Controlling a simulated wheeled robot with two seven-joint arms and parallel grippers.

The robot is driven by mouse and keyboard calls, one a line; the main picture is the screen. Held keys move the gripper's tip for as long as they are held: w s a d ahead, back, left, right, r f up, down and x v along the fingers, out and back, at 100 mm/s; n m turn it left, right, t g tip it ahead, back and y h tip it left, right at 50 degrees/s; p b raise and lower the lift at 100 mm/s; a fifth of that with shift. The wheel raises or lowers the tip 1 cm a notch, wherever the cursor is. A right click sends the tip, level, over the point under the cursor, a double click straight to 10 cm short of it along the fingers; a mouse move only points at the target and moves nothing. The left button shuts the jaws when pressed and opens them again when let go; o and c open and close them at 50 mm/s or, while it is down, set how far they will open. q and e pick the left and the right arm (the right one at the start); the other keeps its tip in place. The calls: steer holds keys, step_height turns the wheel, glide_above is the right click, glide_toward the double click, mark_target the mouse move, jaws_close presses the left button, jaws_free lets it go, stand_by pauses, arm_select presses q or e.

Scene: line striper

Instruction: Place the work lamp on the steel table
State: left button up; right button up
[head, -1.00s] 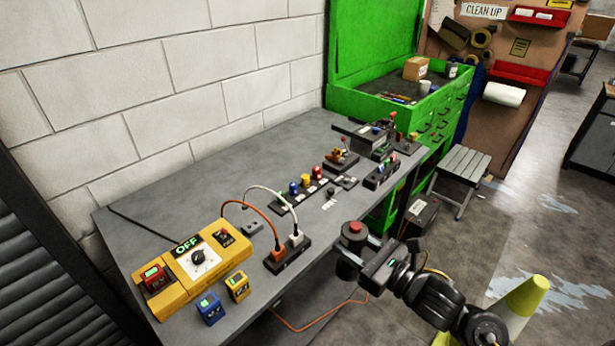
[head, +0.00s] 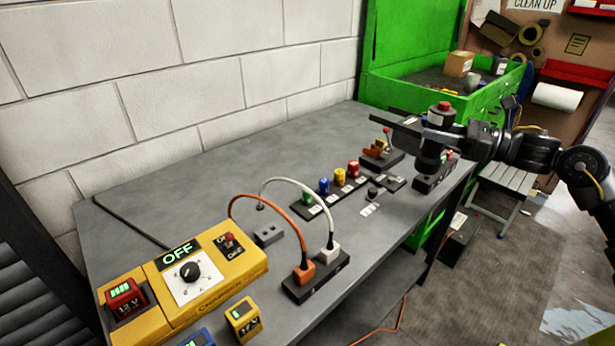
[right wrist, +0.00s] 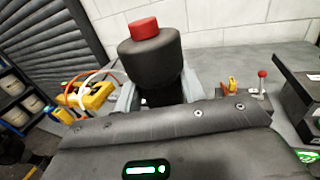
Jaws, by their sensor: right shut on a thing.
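The work lamp, as I take it, is a dark round body with a red cap (head: 444,106); it also shows in the right wrist view (right wrist: 150,58). My right gripper (head: 432,137) is shut around it and holds it upright. The lamp appears over the far right part of the steel table (head: 230,165), near its front edge. Its lower end is partly hidden, so I cannot tell whether it touches the tabletop. My left gripper is not in view.
A yellow charger (head: 190,280) and a plug strip (head: 315,278) with two cables stand at the table's near end. Coloured pieces (head: 340,178) and a black button block (head: 432,182) are near the lamp. A green cabinet (head: 480,103) and stool (head: 508,178) are beyond.

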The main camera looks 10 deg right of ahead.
steer(key=shift+r, duration=0.1)
steer(key=shift+a+p, duration=0.35)
steer(key=shift+a, duration=0.05)
steer(key=s+a+f+m+t+h+p, duration=0.1)
steer(key=s+a+f+t+h+p, duration=0.2)
steer(key=a+p, duration=0.85)
steer(key=s+a+r+m+t+h+p, duration=0.1)
steer(key=s+a+m+p, duration=0.1)
steer(key=s+a, duration=0.3)
steer(key=s+a+r+m+h+p, duration=0.1)
steer(key=s+a+m+h+p, duration=0.15)
steer(key=s, duration=0.45)
arm_select(q)
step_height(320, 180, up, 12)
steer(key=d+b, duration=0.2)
steer(key=b, duration=0.2)
arm_select(e)
steer(key=shift+n+y, duration=0.35)
steer(key=shift+n, duration=0.1)
steer(key=shift+w+d+f, duration=1)
steer(key=shift+w+f, duration=1.1)
steer(key=shift+w, duration=0.05)
steer(key=shift+w+d+f, duration=1)
steer(key=shift+w+f, duration=1.1)
steer(key=shift+w, duration=0.1)
steer(key=shift+w+d+f, duration=1)
steer(key=shift+w+f, duration=1.1)
steer(key=shift+w, duration=0.05)
